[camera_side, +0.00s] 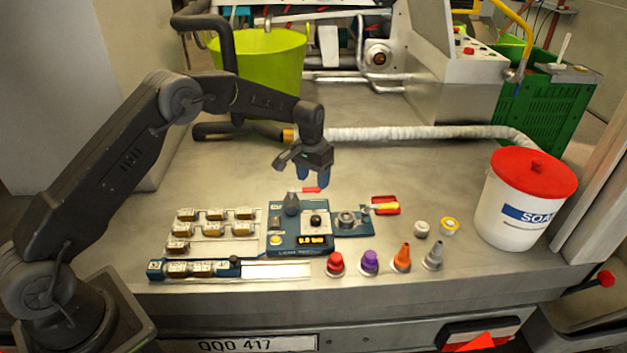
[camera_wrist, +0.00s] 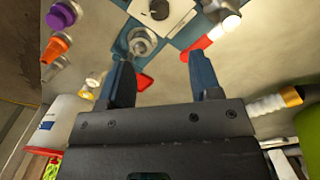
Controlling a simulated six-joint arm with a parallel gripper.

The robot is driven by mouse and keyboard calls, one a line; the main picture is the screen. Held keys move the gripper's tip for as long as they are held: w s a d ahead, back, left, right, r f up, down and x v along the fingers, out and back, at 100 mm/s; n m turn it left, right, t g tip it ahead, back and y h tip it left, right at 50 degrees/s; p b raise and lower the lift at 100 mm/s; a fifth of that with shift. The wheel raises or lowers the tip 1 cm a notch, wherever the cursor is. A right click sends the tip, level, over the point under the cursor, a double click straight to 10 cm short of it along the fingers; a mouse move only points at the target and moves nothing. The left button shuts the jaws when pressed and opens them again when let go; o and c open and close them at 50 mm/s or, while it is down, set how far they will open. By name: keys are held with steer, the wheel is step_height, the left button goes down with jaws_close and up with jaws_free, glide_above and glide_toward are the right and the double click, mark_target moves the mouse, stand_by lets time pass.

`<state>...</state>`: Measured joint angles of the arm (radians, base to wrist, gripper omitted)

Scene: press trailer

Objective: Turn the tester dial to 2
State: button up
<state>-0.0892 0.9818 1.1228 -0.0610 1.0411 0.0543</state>
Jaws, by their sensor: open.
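The blue tester (camera_side: 288,250) lies on the metal bench, with a small lit display (camera_side: 312,240) that is hard to read. A black knob (camera_side: 316,220) stands on its white plate and looks like the dial. The knob also shows at the top edge of the wrist view (camera_wrist: 159,9). Its marks and setting are too small to read. My gripper (camera_side: 313,181) hangs above and behind the tester, with its blue fingers apart and nothing between them. In the wrist view my gripper (camera_wrist: 160,62) points toward the tester, short of the knob.
A round metal fitting (camera_side: 346,219) sits right of the knob. A dark upright piece (camera_side: 291,204) and a red handle (camera_side: 312,190) are close to my gripper. A red tray (camera_side: 392,211) lies right. Several coloured caps (camera_side: 335,264) stand in front. A white bucket (camera_side: 505,216) is far right.

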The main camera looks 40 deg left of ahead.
mark_target(316, 218)
steer(key=shift+y, duration=0.6)
steer(key=f, duration=0.9)
steer(key=d+f, duration=0.1)
steer(key=f, duration=0.3)
steer(key=shift+f, duration=0.4)
steer(key=c, duration=0.9)
